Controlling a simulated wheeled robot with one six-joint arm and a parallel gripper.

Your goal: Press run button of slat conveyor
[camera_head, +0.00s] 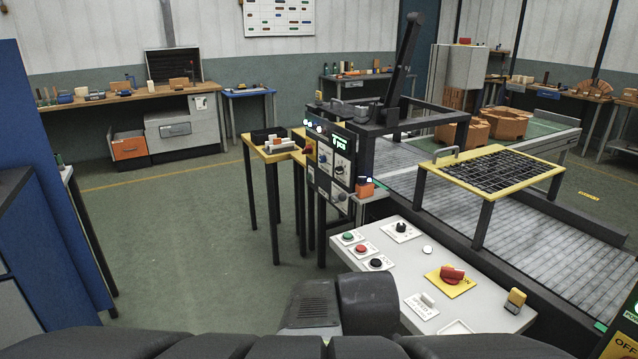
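The slat conveyor (520,227) runs from the middle to the right, with a grey slatted bed and dark side rails. A light grey sloped control panel (395,290) stands on its near side. At the panel's upper left are a green button (348,236), a red button (362,248) and a black button (376,263). A black knob (401,227), a small white button (427,249) and a red rotary switch (452,273) on a yellow plate are further right. The small labels are unreadable, so I cannot confirm which is the run button. My gripper is not in view; dark parts of my body fill the bottom edge.
An upright control box (331,160) with a lit display stands behind the panel's left side. A yellow-framed grate table (490,172) straddles the conveyor. A blue cabinet (40,200) stands at left. The green floor (190,240) between is clear.

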